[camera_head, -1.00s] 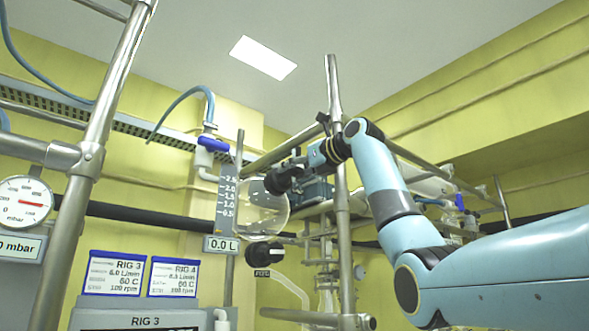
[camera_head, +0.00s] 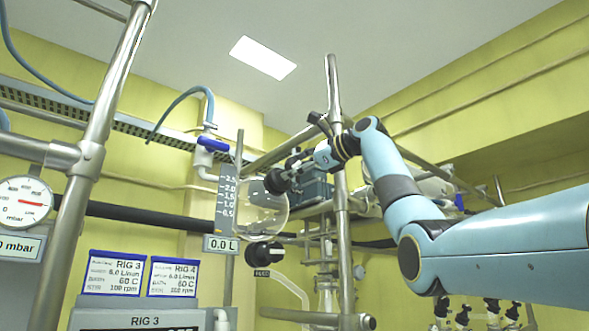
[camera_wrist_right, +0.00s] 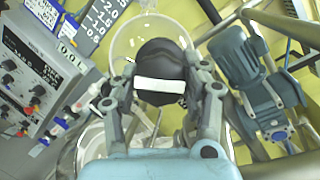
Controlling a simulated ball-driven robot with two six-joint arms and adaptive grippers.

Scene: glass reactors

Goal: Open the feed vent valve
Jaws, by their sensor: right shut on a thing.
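A black round knob (camera_head: 276,181) sits in front of the clear glass feed vessel (camera_head: 262,212), beside its level scale. My right gripper (camera_head: 289,176) reaches it from the right. In the right wrist view the knob (camera_wrist_right: 160,66) fills the space between the two fingers of my right gripper (camera_wrist_right: 162,88), which are shut on it. A blank white plate (camera_wrist_right: 160,86) shows on the knob. I cannot tell how far the knob is turned. My left gripper is not in view.
A second black knob (camera_head: 264,252) with a small tag is below the vessel. A blue valve handle (camera_head: 212,144) is above left. A steel post (camera_head: 340,200) stands close to my right forearm. A grey motor (camera_wrist_right: 235,58) is right of the gripper in the wrist view.

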